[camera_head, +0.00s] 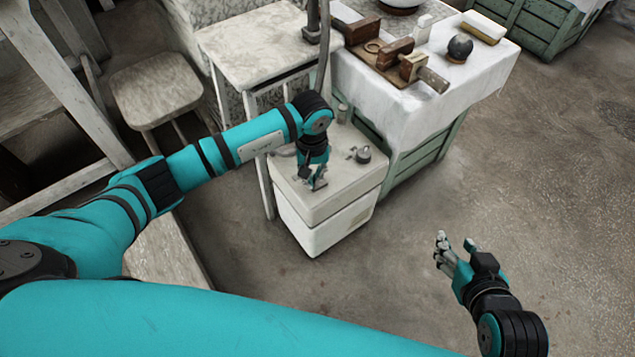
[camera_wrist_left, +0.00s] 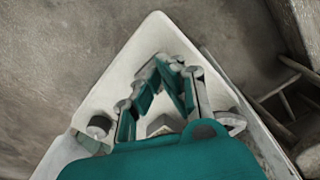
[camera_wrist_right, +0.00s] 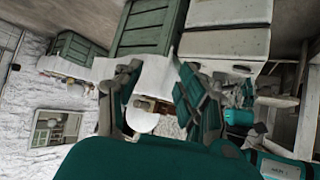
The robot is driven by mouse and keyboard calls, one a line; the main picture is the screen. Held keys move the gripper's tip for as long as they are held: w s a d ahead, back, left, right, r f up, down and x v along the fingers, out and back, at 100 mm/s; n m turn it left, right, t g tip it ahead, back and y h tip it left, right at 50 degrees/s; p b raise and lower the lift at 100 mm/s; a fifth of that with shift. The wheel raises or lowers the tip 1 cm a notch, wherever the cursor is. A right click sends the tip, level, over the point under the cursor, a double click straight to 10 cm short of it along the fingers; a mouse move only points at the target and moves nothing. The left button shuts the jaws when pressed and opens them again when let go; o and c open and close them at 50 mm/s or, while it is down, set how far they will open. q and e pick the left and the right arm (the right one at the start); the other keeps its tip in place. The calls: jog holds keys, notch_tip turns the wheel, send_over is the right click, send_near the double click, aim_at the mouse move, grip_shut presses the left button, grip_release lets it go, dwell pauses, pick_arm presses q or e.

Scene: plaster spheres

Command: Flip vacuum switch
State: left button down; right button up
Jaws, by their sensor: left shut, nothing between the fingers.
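The white box-shaped unit (camera_head: 325,235), which looks like the vacuum unit, stands on the floor in the head view. A round grey knob or gauge (camera_head: 361,154) sits on its top; it also shows in the left wrist view (camera_wrist_left: 98,127). My left gripper (camera_head: 319,183) points down over the unit's top, near the front edge. Its fingers (camera_wrist_left: 167,62) meet at the tips, empty. A small pale block (camera_wrist_left: 162,125) shows between the finger bases. I cannot tell which part is the switch. My right gripper (camera_head: 455,247) is open and empty above bare floor.
A cloth-covered table (camera_head: 460,90) with wooden blocks and a dark sphere (camera_head: 460,48) stands behind the unit. A pale table (camera_head: 255,45) and a stool (camera_head: 157,88) are to the left.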

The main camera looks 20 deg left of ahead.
pick_arm(q)
jog(key=shift+f+b, duration=0.4)
jog(key=shift+f, duration=0.1)
pick_arm(e)
jog(key=shift+w+a+r+t+y, duration=0.2)
jog(key=shift+w+a+r+t, duration=0.1)
jog(key=shift+w+r+t, duration=0.4)
jog(key=shift+w+a+r+t+y, duration=0.25)
jog(key=shift+w+r+t, duration=0.3)
jog(key=shift+r, duration=0.25)
dwell(0.6)
